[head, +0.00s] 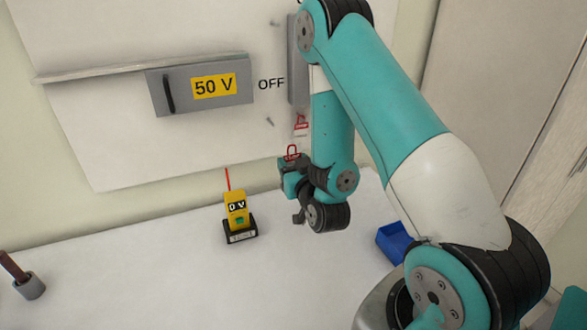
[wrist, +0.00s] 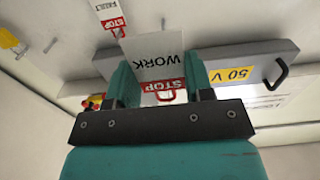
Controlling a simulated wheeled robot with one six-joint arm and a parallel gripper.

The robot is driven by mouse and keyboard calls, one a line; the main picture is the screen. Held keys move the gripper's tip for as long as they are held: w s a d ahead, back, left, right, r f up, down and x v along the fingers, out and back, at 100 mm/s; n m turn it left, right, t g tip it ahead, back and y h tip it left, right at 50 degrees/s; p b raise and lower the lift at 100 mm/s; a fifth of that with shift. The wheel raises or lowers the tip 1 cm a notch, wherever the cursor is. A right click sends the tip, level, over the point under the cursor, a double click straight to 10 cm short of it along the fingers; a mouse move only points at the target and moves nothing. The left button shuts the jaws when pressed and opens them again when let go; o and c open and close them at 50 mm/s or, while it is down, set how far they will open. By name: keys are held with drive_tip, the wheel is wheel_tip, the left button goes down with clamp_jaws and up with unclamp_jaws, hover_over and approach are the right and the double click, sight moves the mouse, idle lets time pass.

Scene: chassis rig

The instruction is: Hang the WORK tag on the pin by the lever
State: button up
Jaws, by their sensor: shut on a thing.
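The white WORK tag (wrist: 155,50), with a red STOP band and red loop, is clamped between the two fingers of my gripper (wrist: 158,82). A grey upright housing (head: 297,60) is beside the OFF label. The lever itself is largely hidden behind my arm.
Another tag, marked FAULT and STOP (wrist: 110,16), hangs on the panel. A grey box marked 50 V (head: 205,85) with a black handle is at left. A yellow meter (head: 237,212) reading 0 V and a blue bin (head: 393,243) are on the white table.

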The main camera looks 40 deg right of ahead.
drive_tip(key=shift+b+x, duration=0.95)
drive_tip(key=shift+b, duration=0.55)
drive_tip(key=shift+w+r, duration=0.15)
drive_tip(key=shift+w, duration=0.05)
drive_tip(key=p, duration=0.4)
approach(269, 128)
drive_tip(key=shift+p+x, duration=2.2)
drive_tip(key=shift+p, duration=1.35)
drive_tip(key=shift+p+x, duration=0.85)
drive_tip(key=shift+p, duration=1.1)
drive_tip(key=shift+a+b, duration=0.1)
drive_tip(key=shift+b, duration=0.55)
drive_tip(key=shift+s+b, duration=0.2)
drive_tip(key=shift+b, duration=0.2)
drive_tip(key=shift+b+v, duration=0.85)
drive_tip(key=shift+b, duration=1.15)
